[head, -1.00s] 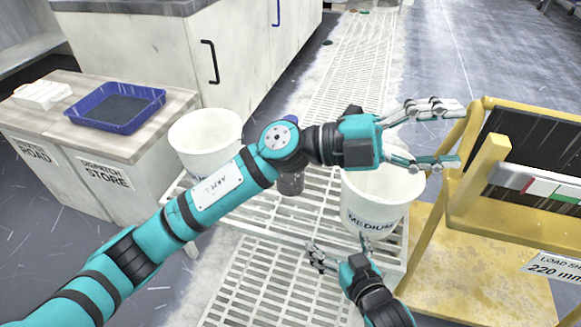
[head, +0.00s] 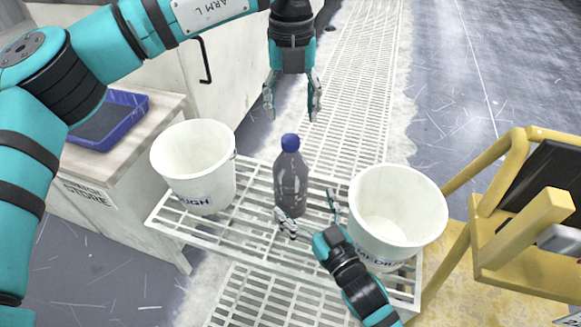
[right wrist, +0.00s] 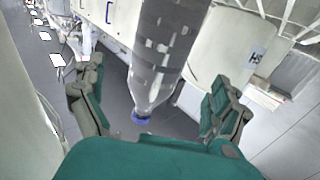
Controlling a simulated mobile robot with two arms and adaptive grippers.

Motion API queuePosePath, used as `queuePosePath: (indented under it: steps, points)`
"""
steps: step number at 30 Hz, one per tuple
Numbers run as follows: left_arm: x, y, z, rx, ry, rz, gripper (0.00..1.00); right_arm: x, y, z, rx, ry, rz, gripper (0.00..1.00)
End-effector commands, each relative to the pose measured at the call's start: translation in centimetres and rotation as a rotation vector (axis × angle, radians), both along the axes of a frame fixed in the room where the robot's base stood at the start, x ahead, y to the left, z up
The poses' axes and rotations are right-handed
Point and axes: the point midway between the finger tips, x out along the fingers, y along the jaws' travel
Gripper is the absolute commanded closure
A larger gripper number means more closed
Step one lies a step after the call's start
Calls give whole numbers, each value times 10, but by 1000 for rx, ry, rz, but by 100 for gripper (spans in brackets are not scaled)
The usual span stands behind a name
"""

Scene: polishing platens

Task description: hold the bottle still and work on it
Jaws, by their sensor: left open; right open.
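The bottle (head: 291,188) is clear grey with a blue cap and stands upright on a white slatted rack (head: 255,237). My left gripper (head: 292,102) is open and empty, fingers pointing down, and appears above the bottle's cap in the head view. My right gripper (head: 310,213) is open near the bottle's lower part, to its front right. In the right wrist view the bottle (right wrist: 160,50) appears inverted between the spread fingers, its blue cap (right wrist: 142,120) toward the bottom. Neither finger of the right gripper visibly touches it.
A white bucket (head: 193,160) stands left of the bottle and another white bucket (head: 398,205), partly labelled "MEDIUM", stands close to the right gripper. A yellow frame (head: 500,215) stands at the right. A blue tray (head: 125,125) lies on the cabinet at left.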

Motion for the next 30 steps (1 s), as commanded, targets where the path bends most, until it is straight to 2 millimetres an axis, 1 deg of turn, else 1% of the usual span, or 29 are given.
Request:
queuePosePath:
  steps: [2, 5, 12, 18, 22, 29, 30]
  points:
    - [1, 2, 2, 10, -3, 5, 44, 1, 1, 0, 1, -2, 2, 0]
    - [1, 3, 2, 13, -4, 6, 44, 8, 5, 0, 2, -4, 2, 0]
    - [1, 3, 2, 11, -3, 5, 44, 40, 21, 1, 2, -4, 2, 0]
    - [1, 2, 2, 10, -3, 5, 44, 61, 32, 0, 2, -2, 1, 0]
    - [1, 2, 2, 10, -3, 4, 44, 66, 34, 0, 2, -1, 1, 0]
    - [1, 2, 2, 10, -3, 4, 44, 67, 35, 0, 1, 0, 1, 0]
    - [1, 2, 2, 10, -3, 4, 44, 67, 35, 0, 2, -1, 1, 1]
